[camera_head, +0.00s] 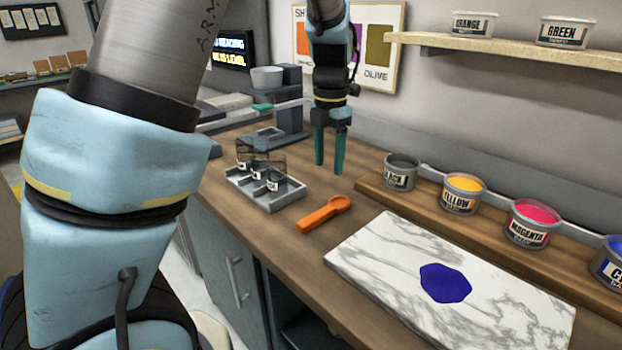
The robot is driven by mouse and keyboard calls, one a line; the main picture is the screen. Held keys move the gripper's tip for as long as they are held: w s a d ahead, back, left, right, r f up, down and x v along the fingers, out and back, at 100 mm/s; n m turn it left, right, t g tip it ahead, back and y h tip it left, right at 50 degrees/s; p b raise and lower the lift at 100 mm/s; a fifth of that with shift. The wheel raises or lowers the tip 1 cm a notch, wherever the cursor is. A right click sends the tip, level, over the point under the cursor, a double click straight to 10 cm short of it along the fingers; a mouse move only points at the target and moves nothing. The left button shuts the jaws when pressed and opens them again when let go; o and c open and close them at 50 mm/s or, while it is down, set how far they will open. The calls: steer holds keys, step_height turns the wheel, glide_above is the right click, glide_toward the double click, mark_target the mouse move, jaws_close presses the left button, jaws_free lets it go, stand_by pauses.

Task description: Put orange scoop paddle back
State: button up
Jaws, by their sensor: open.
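The orange scoop paddle (324,214) lies flat on the wooden counter, between the grey jar tray and the marble slab. Its round scoop end points to the back right and its handle to the front left. My gripper (329,168) hangs over the counter behind the paddle, with its two green fingers pointing down. The fingers are apart and nothing shows between them. The gripper does not touch the paddle.
A grey tray (293,195) with several small jars stands left of the paddle. A marble slab (381,237) with a blue ink patch (445,283) lies to the right. Ink tubs, black (401,172), yellow (462,194), magenta (532,223) and blue (608,262), line a raised board behind.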

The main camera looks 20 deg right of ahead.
steer(key=s+a+f+m, duration=0.1)
steer(key=s+a+m, duration=0.2)
steer(key=a+m, duration=0.9)
steer(key=s+a+f+m+t, duration=0.1)
steer(key=s+a+m, duration=0.3)
steer(key=a+m, duration=0.8)
steer(key=a+f, duration=0.1)
steer(key=a, duration=0.3)
steer(key=shift+m+t, duration=0.3)
steer(key=shift+w+a, duration=0.1)
